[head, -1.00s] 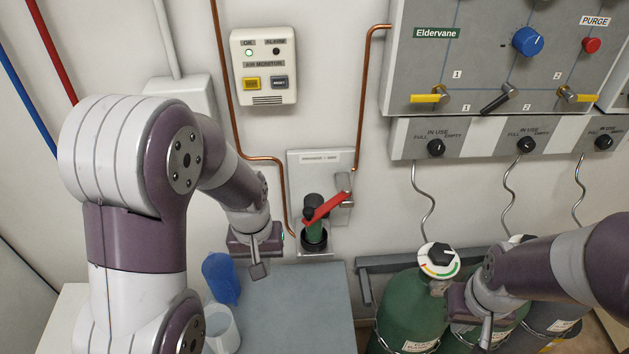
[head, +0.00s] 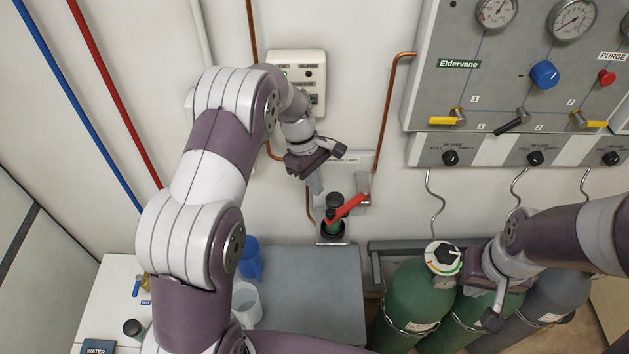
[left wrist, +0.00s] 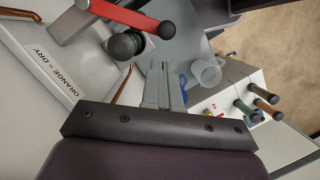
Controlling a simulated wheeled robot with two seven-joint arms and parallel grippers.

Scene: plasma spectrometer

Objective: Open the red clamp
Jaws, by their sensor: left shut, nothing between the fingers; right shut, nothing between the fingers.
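The red clamp (head: 348,206) is a red lever on a grey wall plate (head: 352,165), slanting from lower left to upper right. Its lower end lies by the black knob of a green and black fitting (head: 332,228) set in a bracket. The red lever also shows at the top of the left wrist view (left wrist: 118,16). My left gripper (head: 317,184) is shut and empty, just above and left of the lever, apart from it in the picture. Its closed fingers show in the left wrist view (left wrist: 162,85). My right gripper (head: 492,318) is shut over the cylinders, far right of the clamp.
Green cylinders (head: 402,293) stand to the right. A copper pipe (head: 389,115) runs down to the plate. An air monitor (head: 310,66) is partly behind my left arm.

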